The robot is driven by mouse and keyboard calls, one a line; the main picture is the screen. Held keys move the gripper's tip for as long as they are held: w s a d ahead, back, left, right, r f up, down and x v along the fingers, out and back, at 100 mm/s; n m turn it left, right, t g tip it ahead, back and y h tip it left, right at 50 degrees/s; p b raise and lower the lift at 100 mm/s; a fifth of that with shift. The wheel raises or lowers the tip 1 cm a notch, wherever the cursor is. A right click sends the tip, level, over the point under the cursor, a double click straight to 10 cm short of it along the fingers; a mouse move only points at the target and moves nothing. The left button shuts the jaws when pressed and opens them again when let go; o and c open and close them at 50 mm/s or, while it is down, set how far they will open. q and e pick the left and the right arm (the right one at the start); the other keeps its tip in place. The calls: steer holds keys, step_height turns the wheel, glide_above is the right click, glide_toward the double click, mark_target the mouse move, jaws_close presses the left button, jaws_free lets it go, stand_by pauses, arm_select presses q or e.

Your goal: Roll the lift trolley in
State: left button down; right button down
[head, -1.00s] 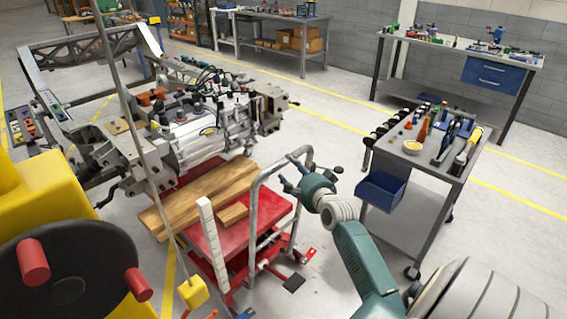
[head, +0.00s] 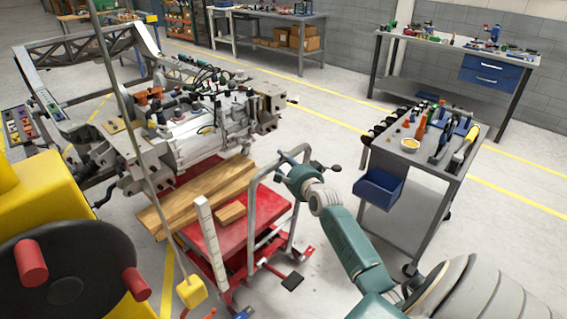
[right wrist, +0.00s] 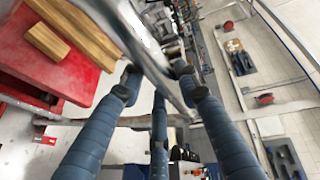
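The red lift trolley (head: 205,236) stands on the floor below the engine assembly (head: 205,135), its platform partly under it. Wooden boards (head: 195,200) and a small wood block (head: 231,212) lie on the platform. Its grey tubular push handle (head: 252,215) rises on the near right side. My right gripper (head: 287,169) is at the upper right part of the handle. In the right wrist view my right gripper (right wrist: 157,80) has its fingers spread, with the handle tube (right wrist: 145,45) running between or just beyond them; I cannot tell if they touch. My left gripper is out of view.
A grey tool cart (head: 425,155) with a blue bin (head: 379,188) stands close to the right of my right arm. A yellow pendant (head: 192,292) hangs in front of the trolley. A yellow machine (head: 60,210) fills the lower left. Workbenches line the back.

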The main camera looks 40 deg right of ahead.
steer(key=w+b, duration=0.1)
steer(key=w, duration=0.3)
steer(key=shift+w+a, duration=0.1)
steer(key=shift+a, duration=0.1)
steer(key=c, duration=1.3)
jaws_free()
steer(key=shift+r, duration=0.1)
steer(key=shift+o, duration=0.2)
steer(key=v, duration=1.2)
steer(key=shift+s, duration=0.25)
